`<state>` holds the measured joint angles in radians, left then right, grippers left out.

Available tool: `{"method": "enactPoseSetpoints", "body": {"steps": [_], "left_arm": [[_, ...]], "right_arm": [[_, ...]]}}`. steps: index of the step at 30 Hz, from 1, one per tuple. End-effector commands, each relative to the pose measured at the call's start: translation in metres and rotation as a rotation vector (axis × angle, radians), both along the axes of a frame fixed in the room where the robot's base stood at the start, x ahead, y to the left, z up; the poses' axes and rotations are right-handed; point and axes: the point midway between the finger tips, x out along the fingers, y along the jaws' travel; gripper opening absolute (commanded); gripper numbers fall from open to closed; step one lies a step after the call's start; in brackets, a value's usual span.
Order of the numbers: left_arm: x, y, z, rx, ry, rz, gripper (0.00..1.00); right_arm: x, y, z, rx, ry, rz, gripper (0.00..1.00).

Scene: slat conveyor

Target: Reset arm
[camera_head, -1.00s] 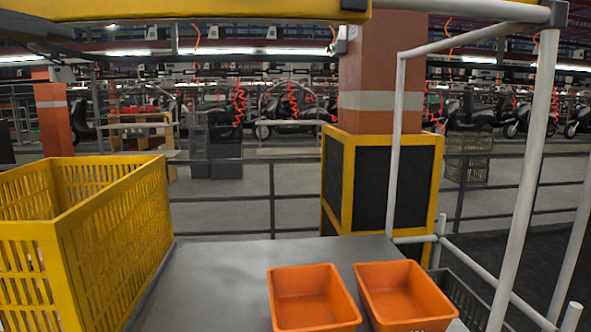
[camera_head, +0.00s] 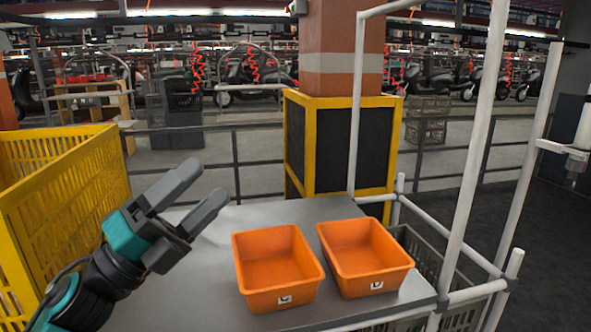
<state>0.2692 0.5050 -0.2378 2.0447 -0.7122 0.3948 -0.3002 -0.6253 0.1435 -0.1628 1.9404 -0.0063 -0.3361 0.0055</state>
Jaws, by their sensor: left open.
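My left gripper (camera_head: 196,200) is in the lower left of the head view. Its two grey fingers are apart with nothing between them, and they point up and to the right above the grey table (camera_head: 190,305). It is left of two empty orange bins and apart from them. The left bin (camera_head: 277,299) and the right bin (camera_head: 376,285) stand side by side on the table, each with a small white label on its front. My right gripper does not show.
A yellow slatted crate (camera_head: 85,190) stands at the left, close to my left arm. White pipe posts (camera_head: 470,180) rise at the table's right edge. A yellow-framed black column guard (camera_head: 340,145) stands behind the table.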

Motion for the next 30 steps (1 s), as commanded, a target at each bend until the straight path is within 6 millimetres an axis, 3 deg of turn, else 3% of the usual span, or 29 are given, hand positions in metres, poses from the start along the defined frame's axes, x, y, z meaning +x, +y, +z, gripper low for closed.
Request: {"method": "enactPoseSetpoints", "body": {"steps": [1, 4, 8, 12, 15, 18, 21, 24, 30], "left_arm": [[0.008, 0.008, -0.031, -0.106, 0.153, 0.010, 0.68], [0.018, 0.025, -0.096, -0.315, 0.450, 0.049, 0.68], [0.011, 0.043, -0.194, -0.573, 0.827, 0.124, 0.68], [-0.024, 0.055, -0.295, -0.817, 1.185, 0.227, 0.68], [-0.061, 0.057, -0.356, -0.966, 1.404, 0.306, 0.68], [-0.099, 0.056, -0.402, -1.088, 1.575, 0.377, 0.68], [-0.128, 0.053, -0.431, -1.172, 1.690, 0.431, 0.68], [-0.146, 0.052, -0.446, -1.219, 1.753, 0.462, 0.68], [-0.153, 0.051, -0.451, -1.237, 1.778, 0.474, 0.68]], "right_arm": [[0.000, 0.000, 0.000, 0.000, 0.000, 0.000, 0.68], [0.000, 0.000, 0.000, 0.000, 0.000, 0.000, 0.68], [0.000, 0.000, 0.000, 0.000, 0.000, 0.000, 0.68], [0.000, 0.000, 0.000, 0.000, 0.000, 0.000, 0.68], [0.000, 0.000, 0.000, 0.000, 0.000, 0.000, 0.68], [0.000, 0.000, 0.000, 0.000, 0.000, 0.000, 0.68], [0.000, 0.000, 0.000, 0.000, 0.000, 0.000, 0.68], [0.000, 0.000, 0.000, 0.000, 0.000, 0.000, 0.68], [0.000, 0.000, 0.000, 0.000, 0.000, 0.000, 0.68]]}}
